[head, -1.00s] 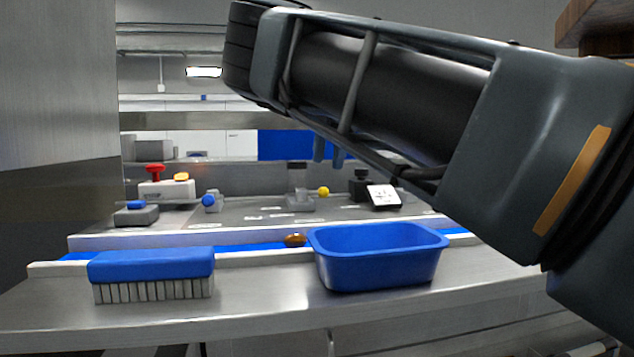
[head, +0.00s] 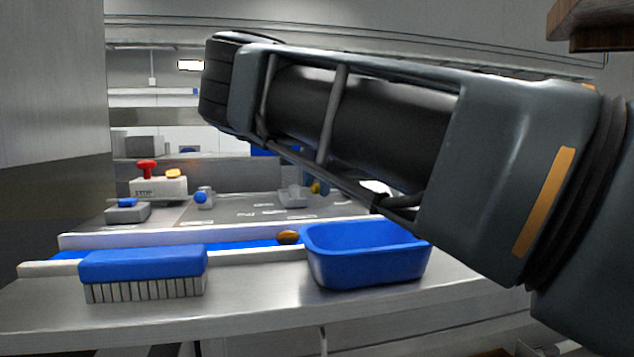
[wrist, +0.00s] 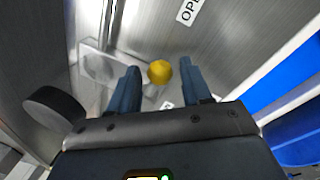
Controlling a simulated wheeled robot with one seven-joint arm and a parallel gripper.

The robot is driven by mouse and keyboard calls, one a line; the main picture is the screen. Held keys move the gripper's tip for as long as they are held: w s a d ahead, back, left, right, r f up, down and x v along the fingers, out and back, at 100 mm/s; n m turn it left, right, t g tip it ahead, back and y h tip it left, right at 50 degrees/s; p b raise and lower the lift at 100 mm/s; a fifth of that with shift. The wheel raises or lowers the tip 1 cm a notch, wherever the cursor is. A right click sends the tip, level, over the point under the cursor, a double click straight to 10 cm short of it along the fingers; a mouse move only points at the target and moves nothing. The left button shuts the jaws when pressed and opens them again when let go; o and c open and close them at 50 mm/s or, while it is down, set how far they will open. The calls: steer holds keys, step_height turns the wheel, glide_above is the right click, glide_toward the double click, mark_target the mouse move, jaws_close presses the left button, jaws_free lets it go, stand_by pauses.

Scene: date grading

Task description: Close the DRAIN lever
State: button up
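A yellow lever knob (wrist: 160,72) shows in the wrist view, between the two blue-grey fingers of my gripper (wrist: 159,69). The fingers are open, with a gap on both sides of the knob. In the head view the yellow knob (head: 315,188) is partly hidden by my arm, beside its grey lever base (head: 293,196). A second lever with a blue knob (head: 200,197) stands further left on the panel. A label beginning "OPE" (wrist: 188,11) lies beyond the yellow knob in the wrist view. I cannot read which lever is marked DRAIN.
A blue tub (head: 365,268) and a blue-backed brush (head: 145,275) stand on the front steel counter. A brown date (head: 288,237) lies on the blue belt (head: 235,246). A box with a red stop button (head: 147,168) stands at the back left. My arm covers the right side.

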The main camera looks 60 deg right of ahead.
steer(key=c, duration=0.8)
steer(key=shift+c, duration=0.2)
